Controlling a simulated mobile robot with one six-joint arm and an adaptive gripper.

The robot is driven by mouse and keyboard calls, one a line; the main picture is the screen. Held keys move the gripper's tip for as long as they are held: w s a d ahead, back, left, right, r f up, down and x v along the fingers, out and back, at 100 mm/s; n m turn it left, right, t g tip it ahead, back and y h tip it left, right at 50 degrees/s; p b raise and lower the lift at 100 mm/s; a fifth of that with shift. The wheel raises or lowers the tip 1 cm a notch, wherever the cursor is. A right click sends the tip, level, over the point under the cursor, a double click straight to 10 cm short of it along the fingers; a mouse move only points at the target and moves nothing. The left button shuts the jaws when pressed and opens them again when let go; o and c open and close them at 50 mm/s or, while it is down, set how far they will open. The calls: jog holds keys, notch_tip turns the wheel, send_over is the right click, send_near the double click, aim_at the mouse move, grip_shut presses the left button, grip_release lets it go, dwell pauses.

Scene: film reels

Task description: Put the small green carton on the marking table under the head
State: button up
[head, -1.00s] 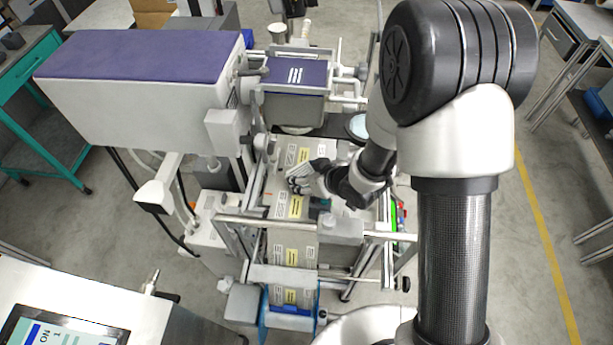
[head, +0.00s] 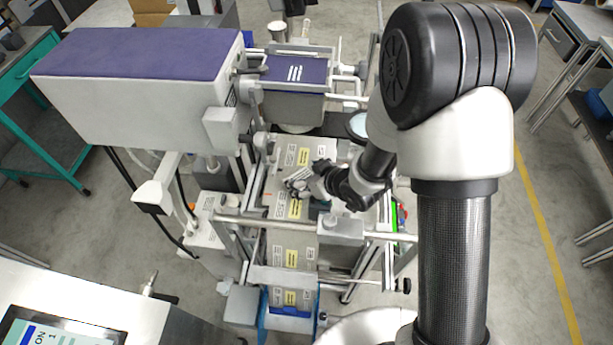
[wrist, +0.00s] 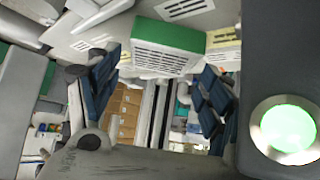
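A small carton with a green face and a white printed side (wrist: 168,46) shows at the top middle of the wrist view. It appears just beyond and between my fingertips, with a gap on the left finger's side. My gripper (wrist: 160,80) looks open, its dark blue finger pads apart. In the head view my gripper (head: 300,183) is low over the grey marking table (head: 270,213), in front of the purple-topped head (head: 295,75). The carton cannot be clearly made out there, and its contact with the table is hidden.
A flat strip with yellow and white labels (head: 292,256) runs down the machine's front. Metal rails (head: 270,224) and a grey block (head: 340,230) stand close to my gripper. A large purple-topped housing (head: 135,85) is at the left. Open floor lies to the right.

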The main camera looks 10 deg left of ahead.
dwell(0.3)
jog(key=shift+r, duration=0.25)
jog(key=p+v, duration=0.4)
jog(key=v, duration=0.8)
jog(key=shift+r+p, duration=0.4)
